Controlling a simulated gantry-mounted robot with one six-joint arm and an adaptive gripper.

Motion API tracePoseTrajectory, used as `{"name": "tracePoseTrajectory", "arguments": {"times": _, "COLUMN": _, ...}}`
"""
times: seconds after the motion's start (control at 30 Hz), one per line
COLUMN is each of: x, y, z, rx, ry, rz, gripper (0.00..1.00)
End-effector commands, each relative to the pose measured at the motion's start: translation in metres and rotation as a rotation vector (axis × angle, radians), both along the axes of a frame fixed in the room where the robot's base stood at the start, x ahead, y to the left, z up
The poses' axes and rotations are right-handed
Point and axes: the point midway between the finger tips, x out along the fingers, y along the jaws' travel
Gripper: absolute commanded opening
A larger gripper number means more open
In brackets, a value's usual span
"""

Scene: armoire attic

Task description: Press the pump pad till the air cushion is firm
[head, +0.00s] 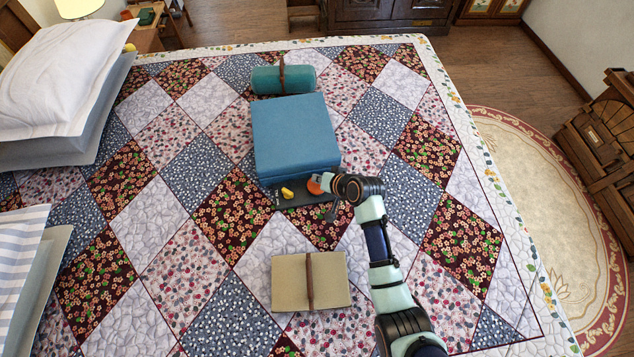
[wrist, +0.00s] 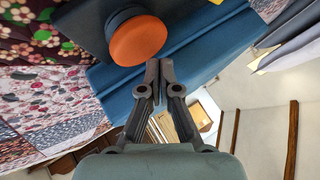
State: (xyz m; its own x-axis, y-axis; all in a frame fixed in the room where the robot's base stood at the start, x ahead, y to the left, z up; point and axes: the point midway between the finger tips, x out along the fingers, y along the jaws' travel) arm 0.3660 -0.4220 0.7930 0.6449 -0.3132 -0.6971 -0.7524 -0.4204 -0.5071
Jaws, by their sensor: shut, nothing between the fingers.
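The air cushion (head: 295,135) is a thick blue block lying on the quilt; its blue side also shows in the wrist view (wrist: 190,60). The pump pad (head: 315,186) is an orange disc at the cushion's near edge. In the wrist view the orange pad (wrist: 138,41) sits on a dark round body, part of whose side shows. My gripper (head: 322,181) is at the pad in the head view and partly covers it. In the wrist view my gripper's fingertips (wrist: 158,68) are shut and empty, beside the orange disc. I cannot tell if they touch it.
A dark base strip (head: 297,202) with a yellow piece (head: 287,192) lies along the cushion's near side. A teal roll (head: 284,79) lies behind it, and a strapped beige bundle (head: 290,281) lies nearer. Pillows (head: 60,70) are at left. The quilt between is clear.

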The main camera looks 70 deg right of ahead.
Motion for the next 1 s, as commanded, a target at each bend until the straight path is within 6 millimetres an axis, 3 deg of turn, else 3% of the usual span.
{"name": "tracePoseTrajectory", "arguments": {"times": 0.53, "x": 0.000, "y": 0.000, "z": 0.051, "rx": -0.001, "ry": 0.000, "rz": -0.001, "gripper": 0.00}}
{"name": "tracePoseTrajectory", "arguments": {"times": 1.0, "x": 0.000, "y": 0.000, "z": 0.050, "rx": -0.001, "ry": 0.000, "rz": -0.001, "gripper": 0.00}}
